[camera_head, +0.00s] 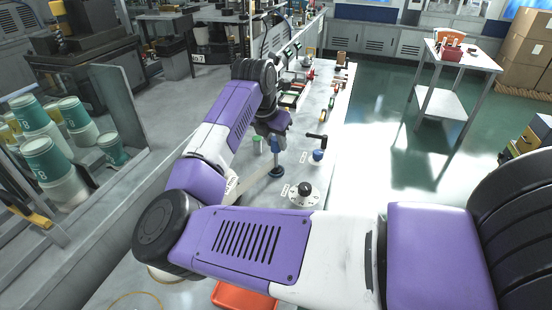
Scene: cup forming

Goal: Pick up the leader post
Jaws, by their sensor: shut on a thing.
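My purple and white arm reaches away over the grey workbench. My gripper (274,138) points down above the bench and is small and partly hidden by my wrist. The post looks upright. I cannot tell whether its base touches the bench.
Right of the post stands a blue piece (318,156) with a black handle. Nearer is a round metal flange (303,196) with a dark knob. Coloured tools and trays (291,95) lie farther back. An orange tray (243,297) is near.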

